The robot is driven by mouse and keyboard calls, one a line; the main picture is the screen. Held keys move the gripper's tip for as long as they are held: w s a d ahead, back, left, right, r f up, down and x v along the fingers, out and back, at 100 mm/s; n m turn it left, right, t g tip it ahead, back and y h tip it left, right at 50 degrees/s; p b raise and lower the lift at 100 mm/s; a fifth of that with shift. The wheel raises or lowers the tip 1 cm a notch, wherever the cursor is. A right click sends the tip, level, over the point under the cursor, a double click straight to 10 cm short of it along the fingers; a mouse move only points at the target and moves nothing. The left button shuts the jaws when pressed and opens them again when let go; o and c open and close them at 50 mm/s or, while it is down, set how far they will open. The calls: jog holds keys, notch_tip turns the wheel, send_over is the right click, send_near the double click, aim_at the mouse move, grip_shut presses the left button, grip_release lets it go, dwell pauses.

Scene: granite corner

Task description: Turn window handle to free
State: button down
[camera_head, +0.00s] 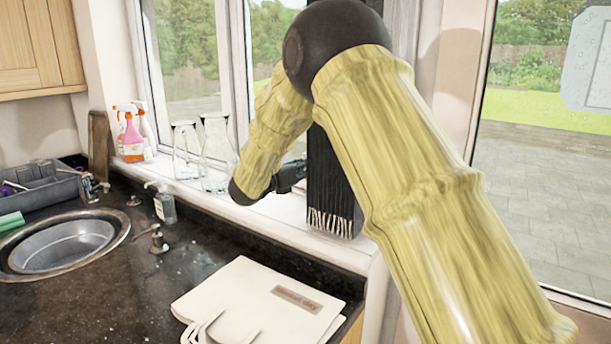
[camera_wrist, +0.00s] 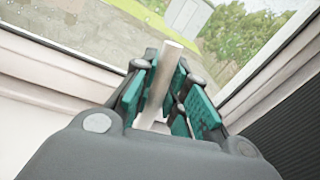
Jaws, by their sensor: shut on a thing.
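In the wrist view, the window handle (camera_wrist: 161,82) is a pale, slim bar that shows between the teal pads of my gripper (camera_wrist: 163,88). The gripper is shut on it. The bar slants in that picture, with its top end leaning right against the window glass and its lower end near the frame. In the head view, my gripper (camera_head: 291,174) is small and dark at the window frame, partly hidden by my arm. The handle cannot be made out there.
Glass jars (camera_head: 215,152) and spray bottles (camera_head: 131,135) stand on the sill left of my arm. A sink (camera_head: 64,246), soap bottle (camera_head: 165,205) and cream bag (camera_head: 262,305) are on the dark counter.

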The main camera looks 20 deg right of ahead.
jog(key=shift+s+d+f+m+b, duration=0.2)
jog(key=shift+m+b, duration=0.3)
jog(key=shift+b, duration=1.35)
jog(key=shift+s+d+f+m+b, duration=0.15)
jog(key=shift+s+m+b, duration=0.25)
jog(key=shift+b, duration=1.4)
jog(key=shift+r+b, duration=0.3)
jog(key=shift+b, duration=0.2)
jog(key=c, duration=1.4)
grip_release()
jog(key=shift+d, duration=0.1)
jog(key=v, duration=1.2)
jog(key=shift+r, duration=0.15)
